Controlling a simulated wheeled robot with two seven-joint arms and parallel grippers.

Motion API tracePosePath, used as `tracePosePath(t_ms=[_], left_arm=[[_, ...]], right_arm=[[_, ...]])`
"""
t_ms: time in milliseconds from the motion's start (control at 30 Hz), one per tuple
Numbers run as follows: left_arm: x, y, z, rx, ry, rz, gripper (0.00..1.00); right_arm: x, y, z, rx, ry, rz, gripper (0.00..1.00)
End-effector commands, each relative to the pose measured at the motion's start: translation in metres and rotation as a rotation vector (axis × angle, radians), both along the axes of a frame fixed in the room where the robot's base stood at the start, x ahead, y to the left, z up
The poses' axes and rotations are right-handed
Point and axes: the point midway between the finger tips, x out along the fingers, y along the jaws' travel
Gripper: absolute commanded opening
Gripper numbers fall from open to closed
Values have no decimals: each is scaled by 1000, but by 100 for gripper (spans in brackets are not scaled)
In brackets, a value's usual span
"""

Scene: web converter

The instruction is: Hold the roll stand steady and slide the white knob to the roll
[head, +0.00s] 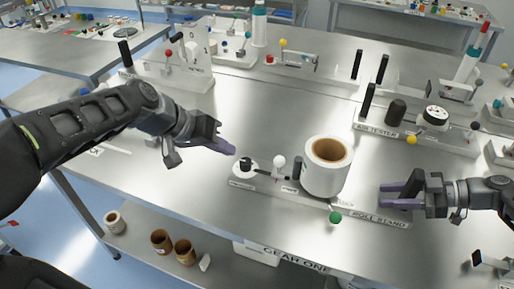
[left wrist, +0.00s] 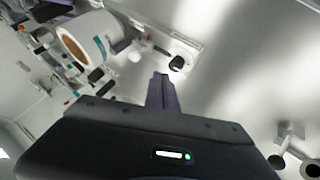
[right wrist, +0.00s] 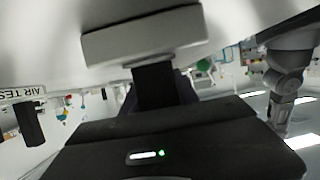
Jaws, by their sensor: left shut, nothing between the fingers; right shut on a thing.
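The roll stand (head: 376,217) is a long, low grey base on the metal table. A white roll (head: 318,181) with a brown core stands on it; the roll also shows in the left wrist view (left wrist: 98,30). The white knob (head: 279,161) is on the stand just left of the roll, with a small gap between them. My right gripper (head: 384,196) is shut on the right end of the roll stand. My left gripper (head: 230,149) is shut and empty above the table, up and left of the stand's left end, apart from the knob. Its fingers also show in the left wrist view (left wrist: 162,90).
A green ball knob (head: 335,218) is at the stand's front edge. The air tester (head: 410,140) stands behind to the right, and other fixtures line the back. The table behind the white knob is clear.

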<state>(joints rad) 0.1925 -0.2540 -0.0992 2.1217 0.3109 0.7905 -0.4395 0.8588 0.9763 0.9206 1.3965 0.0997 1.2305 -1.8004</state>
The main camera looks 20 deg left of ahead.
Motion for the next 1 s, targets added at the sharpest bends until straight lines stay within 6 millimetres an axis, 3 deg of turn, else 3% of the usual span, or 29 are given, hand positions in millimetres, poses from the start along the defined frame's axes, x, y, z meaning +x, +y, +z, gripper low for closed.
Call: tracePosePath(t_ms=[33, 967, 1000], left_arm=[[0, 0, -2, 0, 0, 0, 0], [0, 0, -7, 0, -1, 0, 0], [0, 0, -7, 0, -1, 0, 0]], right_arm=[[-2, -3, -12, -13, 9, -1, 0], [-1, -4, -3, -16, 7, -4, 0], [0, -4, -3, -16, 7, -5, 37]])
